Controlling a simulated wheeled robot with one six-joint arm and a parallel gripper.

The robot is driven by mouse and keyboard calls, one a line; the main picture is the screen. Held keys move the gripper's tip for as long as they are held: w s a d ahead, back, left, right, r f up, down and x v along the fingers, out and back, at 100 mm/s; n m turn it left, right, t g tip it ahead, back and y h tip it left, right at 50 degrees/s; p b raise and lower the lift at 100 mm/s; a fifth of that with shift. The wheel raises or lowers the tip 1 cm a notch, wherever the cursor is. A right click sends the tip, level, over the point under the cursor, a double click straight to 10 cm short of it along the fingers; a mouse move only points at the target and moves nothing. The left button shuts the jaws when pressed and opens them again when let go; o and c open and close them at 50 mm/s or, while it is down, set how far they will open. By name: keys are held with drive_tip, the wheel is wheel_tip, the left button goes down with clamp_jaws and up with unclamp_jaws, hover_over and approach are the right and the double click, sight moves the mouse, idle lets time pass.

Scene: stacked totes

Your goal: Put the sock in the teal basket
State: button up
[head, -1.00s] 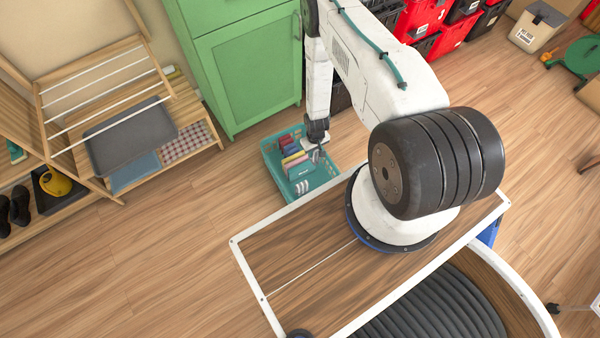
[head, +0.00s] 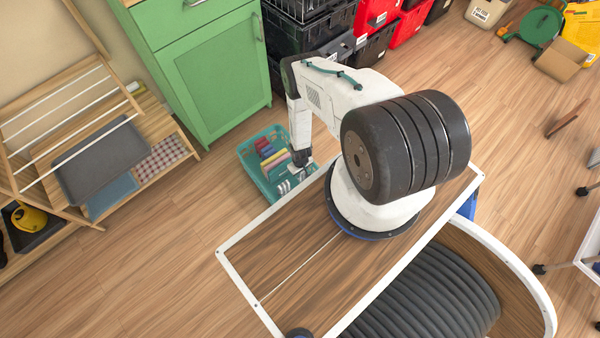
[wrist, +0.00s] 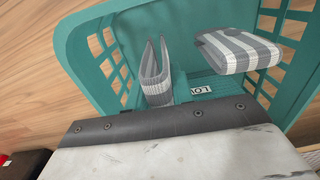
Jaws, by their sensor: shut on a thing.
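The teal basket (head: 252,176) stands on the floor beyond my wooden deck and fills much of the wrist view (wrist: 78,52). My gripper (head: 301,158) is low at the basket's right side, partly hidden by my arm. A grey striped, folded sock (wrist: 155,78) stands upright in the wrist view, its lower end at the dark edge of my gripper's housing. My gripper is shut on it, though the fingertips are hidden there. A second grey-and-white striped folded item (wrist: 238,50) lies to the right, inside the basket.
Several coloured folded items (head: 268,152) fill the basket's far part. A green cabinet (head: 215,75) stands behind it, with dark crates (head: 310,35) to its right. A wooden rack (head: 75,130) is at left. The floor between rack and basket is clear.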

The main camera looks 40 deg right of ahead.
drive_tip(key=shift+f, duration=0.2)
drive_tip(key=shift+f, duration=0.15)
drive_tip(key=shift+f, duration=0.35)
drive_tip(key=shift+f, duration=0.1)
drive_tip(key=o, duration=1)
drive_tip(key=shift+c, duration=0.2)
